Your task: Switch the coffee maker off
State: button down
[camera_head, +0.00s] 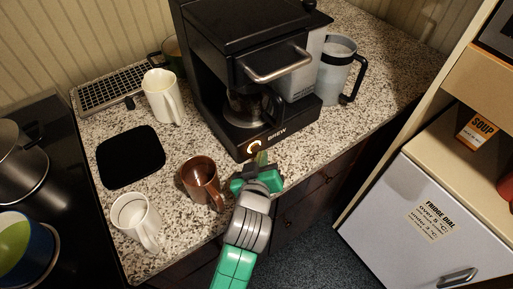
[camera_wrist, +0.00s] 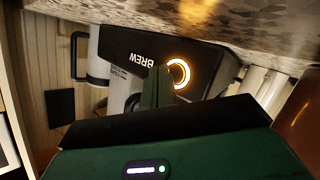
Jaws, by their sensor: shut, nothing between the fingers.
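The black coffee maker (camera_head: 240,75) stands on the speckled counter, with a glass pot (camera_head: 247,105) inside it. Its front base carries the word BREW and a round button (camera_head: 254,147) with a lit orange-white ring. In the wrist view the lit button (camera_wrist: 179,73) shows close up, beside the BREW lettering on the coffee maker's base (camera_wrist: 128,48). My gripper (camera_head: 262,160) is shut and empty, just in front of the button. In the wrist view its green fingertips (camera_wrist: 157,86) lie over the panel at the ring's left edge. I cannot tell whether they touch it.
A brown mug (camera_head: 199,181) stands close left of my gripper. White mugs (camera_head: 162,97), a black square mat (camera_head: 130,157) and a drying rack (camera_head: 110,90) are further left. A white fridge (camera_head: 420,225) is at right.

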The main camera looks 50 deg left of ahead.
jog(key=shift+a, duration=0.6)
dwell(0.6)
jog(key=shift+d, duration=0.9)
jog(key=shift+d, duration=0.1)
jog(key=shift+s+d+b, duration=0.2)
jog(key=shift+d+b, duration=0.4)
jog(key=shift+d, duration=2.35)
